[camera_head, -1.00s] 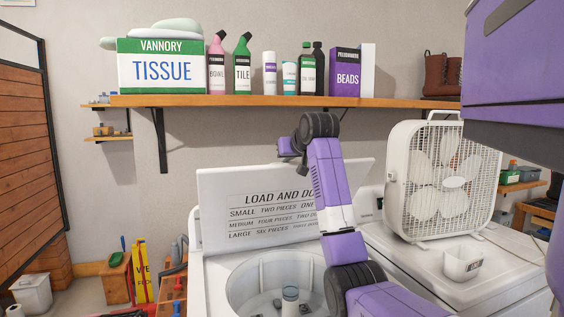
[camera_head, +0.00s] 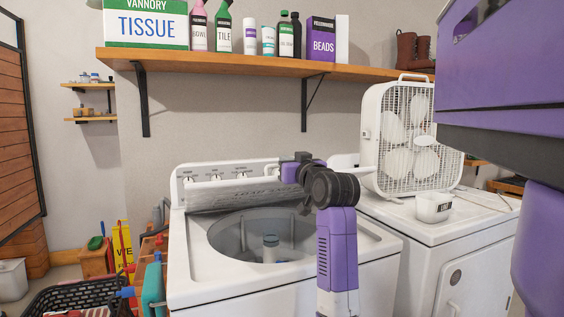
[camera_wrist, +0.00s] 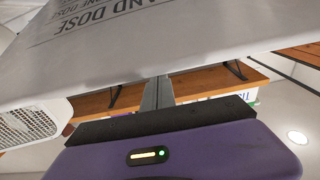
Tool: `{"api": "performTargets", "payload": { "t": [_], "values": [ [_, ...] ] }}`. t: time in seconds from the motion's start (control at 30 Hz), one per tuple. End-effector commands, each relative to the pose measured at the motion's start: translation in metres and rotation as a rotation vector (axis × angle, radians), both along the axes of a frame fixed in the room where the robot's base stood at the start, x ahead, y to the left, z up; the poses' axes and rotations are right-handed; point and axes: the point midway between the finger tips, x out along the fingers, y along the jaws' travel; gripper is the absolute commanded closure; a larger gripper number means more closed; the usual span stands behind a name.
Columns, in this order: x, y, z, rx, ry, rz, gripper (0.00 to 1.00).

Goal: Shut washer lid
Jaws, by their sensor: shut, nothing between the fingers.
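The white washer (camera_head: 190,268) stands in the middle of the head view, its round tub opening (camera_head: 225,240) uncovered. Its lid (camera_head: 235,198) is hinged at the back and tilted partway down over the tub, seen nearly edge-on with its printed underside towards me. In the wrist view the lid (camera_wrist: 130,50) fills the upper part, with printed lettering on it. My gripper (camera_head: 284,171) is at the lid's right part, on its far side. Its fingers (camera_wrist: 157,92) are shut and empty, reaching up to the lid's edge; I cannot tell whether they touch it.
A second white machine (camera_head: 440,260) stands at the right, bearing a box fan (camera_head: 405,140) and a white cup (camera_head: 433,207). A shelf (camera_head: 250,65) with bottles and boxes runs above the washer. A black basket (camera_head: 80,297) and tools are at the lower left.

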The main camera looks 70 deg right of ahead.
Motion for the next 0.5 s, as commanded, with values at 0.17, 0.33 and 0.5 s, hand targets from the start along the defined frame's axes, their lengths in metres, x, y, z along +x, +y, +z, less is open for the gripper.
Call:
{"api": "performTargets", "payload": {
  "t": [0.17,0.33,0.5],
  "values": [
    [-0.011,0.013,-0.047,-0.055,-0.049,0.0,1.0],
    [-0.02,0.024,-0.078,-0.11,-0.094,0.001,1.0],
    [-0.028,0.033,-0.108,-0.161,-0.139,0.0,1.0]
  ]
}}
